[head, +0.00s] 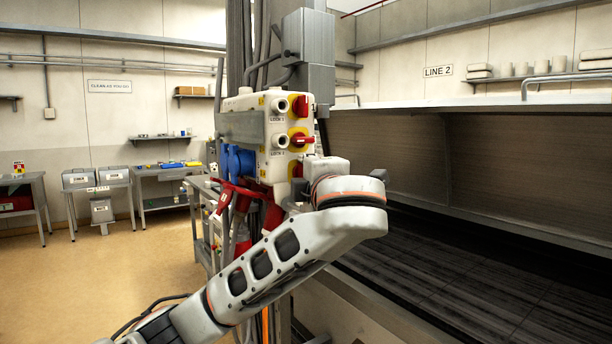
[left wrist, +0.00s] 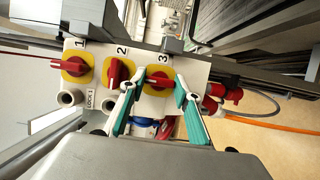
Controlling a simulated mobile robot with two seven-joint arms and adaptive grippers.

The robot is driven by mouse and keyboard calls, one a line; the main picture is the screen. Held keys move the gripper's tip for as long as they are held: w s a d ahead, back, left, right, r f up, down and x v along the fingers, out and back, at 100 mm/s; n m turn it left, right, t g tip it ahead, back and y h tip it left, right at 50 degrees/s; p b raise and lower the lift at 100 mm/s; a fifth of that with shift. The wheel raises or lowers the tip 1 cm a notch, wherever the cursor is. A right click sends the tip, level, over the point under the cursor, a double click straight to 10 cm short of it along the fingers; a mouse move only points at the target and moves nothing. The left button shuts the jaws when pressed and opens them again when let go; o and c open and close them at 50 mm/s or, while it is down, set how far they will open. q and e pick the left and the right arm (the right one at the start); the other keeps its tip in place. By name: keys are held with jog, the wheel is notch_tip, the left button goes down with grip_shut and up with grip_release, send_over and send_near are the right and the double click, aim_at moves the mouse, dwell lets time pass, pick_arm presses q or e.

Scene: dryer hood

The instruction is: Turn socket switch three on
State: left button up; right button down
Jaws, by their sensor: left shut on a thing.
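The white socket box (head: 268,140) hangs on the grey column, with its switch face toward my left arm. Switch three (left wrist: 157,84), a red handle on a yellow plate, is beside the number 3 in the left wrist view. The green-padded fingers of my left gripper (left wrist: 160,78) are on either side of its handle and shut on it. In the head view my wrist mostly hides this switch. My right gripper is not in view.
Red plugs (head: 240,196) and blue socket covers (head: 238,160) are at the box's lower and left sides. White lock knobs (left wrist: 70,97) stick out beside the switches. The large hood (head: 480,170) is at the right. Open floor (head: 110,270) is at the left.

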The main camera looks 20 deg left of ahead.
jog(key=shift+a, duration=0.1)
pick_arm(q)
jog(key=o, duration=0.8)
jog(key=shift+o, duration=0.2)
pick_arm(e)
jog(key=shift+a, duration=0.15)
pick_arm(q)
jog(key=v, duration=1.2)
jog(key=shift+d, duration=0.1)
